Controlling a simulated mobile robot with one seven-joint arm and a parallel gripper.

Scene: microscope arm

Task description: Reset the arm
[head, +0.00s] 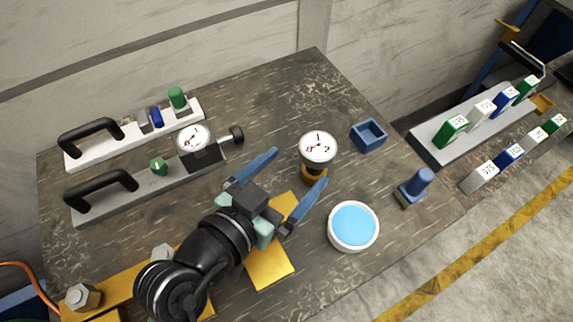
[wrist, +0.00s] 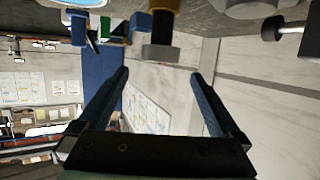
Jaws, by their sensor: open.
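My gripper (head: 300,167) is open and empty, above the dark table (head: 300,90) near its middle. Its two blue fingers are spread wide and point up and right in the head view. They also show in the wrist view (wrist: 160,74), with nothing gripped between them. A round dial gauge (head: 318,148) on a gold base stands upright by the fingertips, lying between them in the head view. A gold and black post (wrist: 162,22) shows beyond the fingertips in the wrist view. I cannot tell whether a finger touches the gauge.
A white dish of blue liquid (head: 352,226), a blue stamp-like piece (head: 414,187) and a small blue box (head: 368,135) stand right of my gripper. Two handled fixtures (head: 115,196) (head: 95,150) lie left, the nearer with a dial (head: 193,138). A block rack (head: 425,140) stands beyond the right edge.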

